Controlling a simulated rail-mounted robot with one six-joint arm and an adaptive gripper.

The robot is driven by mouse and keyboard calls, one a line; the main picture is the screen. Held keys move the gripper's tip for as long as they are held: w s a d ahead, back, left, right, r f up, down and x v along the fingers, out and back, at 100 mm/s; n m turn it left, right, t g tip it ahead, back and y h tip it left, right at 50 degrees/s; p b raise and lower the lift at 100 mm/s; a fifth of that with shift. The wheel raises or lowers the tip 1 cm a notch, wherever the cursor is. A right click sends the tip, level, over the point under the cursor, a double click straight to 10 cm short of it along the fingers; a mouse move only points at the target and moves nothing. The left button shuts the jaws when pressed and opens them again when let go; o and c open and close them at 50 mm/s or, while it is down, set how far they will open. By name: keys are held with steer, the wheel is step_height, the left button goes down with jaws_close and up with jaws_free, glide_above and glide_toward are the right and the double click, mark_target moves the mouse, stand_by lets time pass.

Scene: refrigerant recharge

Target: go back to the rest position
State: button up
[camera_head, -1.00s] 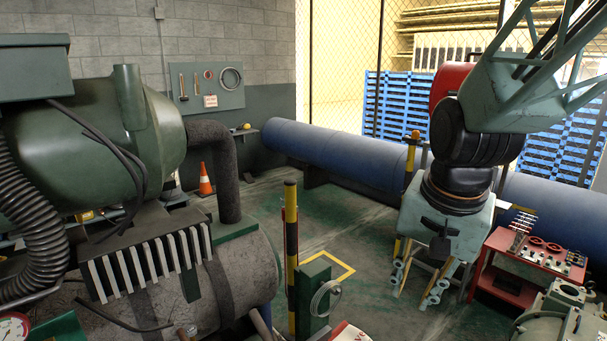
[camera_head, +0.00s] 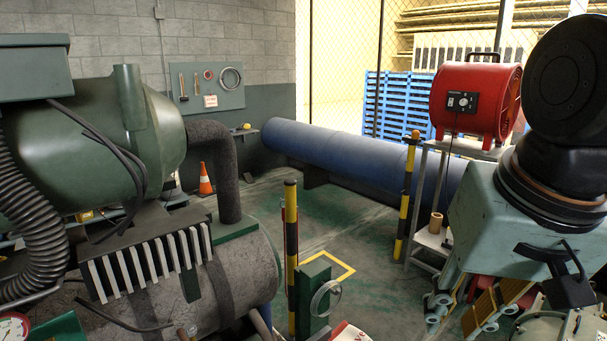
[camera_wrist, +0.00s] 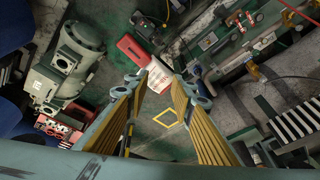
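My gripper (camera_head: 456,316) hangs at the lower right of the head view, pointing down, with its two yellow-padded fingers apart. In the wrist view my gripper (camera_wrist: 164,88) also shows its fingers spread, with nothing between the pads. The floor and a yellow floor marking (camera_wrist: 166,118) are visible through the gap. The rest position itself has no visible mark.
A red blower (camera_head: 468,100) stands on a grey rack behind my arm. A black-and-yellow post (camera_head: 291,245) and green box stand centre. Green tank machinery (camera_head: 80,160) fills the left. A green machine (camera_wrist: 72,62) shows in the wrist view. Mid-floor is partly clear.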

steer(key=s+r+n, duration=0.1)
steer(key=s+n, duration=0.1)
steer(key=s, duration=0.6)
steer(key=shift+s+r, duration=0.2)
steer(key=shift+r, duration=0.1)
steer(key=shift+a+n, duration=0.15)
steer(key=shift+n, duration=0.15)
